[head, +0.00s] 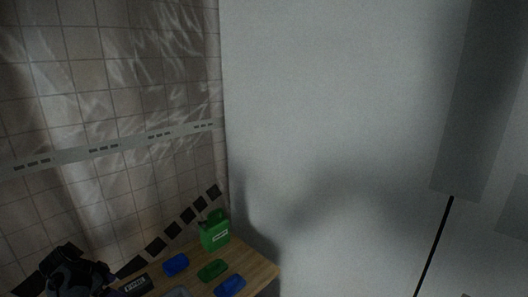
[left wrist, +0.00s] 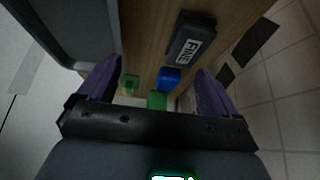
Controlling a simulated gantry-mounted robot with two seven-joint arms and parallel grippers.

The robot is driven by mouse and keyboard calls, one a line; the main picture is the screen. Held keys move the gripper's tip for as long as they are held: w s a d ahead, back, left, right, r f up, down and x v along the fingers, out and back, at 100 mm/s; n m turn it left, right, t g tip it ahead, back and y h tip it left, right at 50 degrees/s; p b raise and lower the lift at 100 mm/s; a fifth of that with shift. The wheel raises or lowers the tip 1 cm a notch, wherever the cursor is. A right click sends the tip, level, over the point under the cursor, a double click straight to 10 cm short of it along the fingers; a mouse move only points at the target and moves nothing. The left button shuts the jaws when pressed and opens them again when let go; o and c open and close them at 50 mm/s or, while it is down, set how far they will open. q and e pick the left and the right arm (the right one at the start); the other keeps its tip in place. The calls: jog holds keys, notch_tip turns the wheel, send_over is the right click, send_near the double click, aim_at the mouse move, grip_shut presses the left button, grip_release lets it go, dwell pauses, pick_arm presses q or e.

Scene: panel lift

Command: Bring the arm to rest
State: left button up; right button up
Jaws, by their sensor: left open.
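My left arm comes in at the bottom left of the head view, with its dark gripper (head: 78,277) at the near left end of the wooden table (head: 258,270). In the left wrist view my left gripper (left wrist: 155,82) has its two purple fingers spread wide apart. No object is clamped between them. The tabletop and several small items show beyond and between the fingers. My right gripper is in neither view.
A black block marked FINE (head: 134,286), blue pieces (head: 176,264), a green piece (head: 212,270) and a green container (head: 214,232) are on the table. A grey object (left wrist: 75,28) is beside a finger. A large pale surface (head: 330,110) fills the right.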

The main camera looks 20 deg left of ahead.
pick_arm(q)
jog(key=d+g+y, duration=0.1)
jog(key=d, duration=0.1)
jog(key=s+d+y+p, duration=0.1)
jog(key=d, duration=0.1)
jog(key=s+d+f+n+g+y+p, duration=0.1)
jog(key=d+y, duration=0.1)
jog(key=shift+s+d+g, duration=0.25)
jog(key=shift+d+g, duration=0.05)
jog(key=s+d+h+p, duration=0.15)
jog(key=s+d, duration=0.45)
jog(key=d, duration=0.7)
jog(key=s+d+f+p, duration=0.15)
jog(key=s+d, duration=0.35)
jog(key=d, duration=0.8)
jog(key=s+d+h+p, duration=0.15)
jog(key=s+d, duration=0.45)
jog(key=d, duration=0.6)
notch_tip(320, 180, up, 38)
jog(key=p, duration=3.8)
jog(key=shift+d+n, duration=0.2)
jog(key=shift+n, duration=0.1)
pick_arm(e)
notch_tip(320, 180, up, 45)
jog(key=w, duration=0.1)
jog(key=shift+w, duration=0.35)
pick_arm(q)
jog(key=shift+r, duration=0.1)
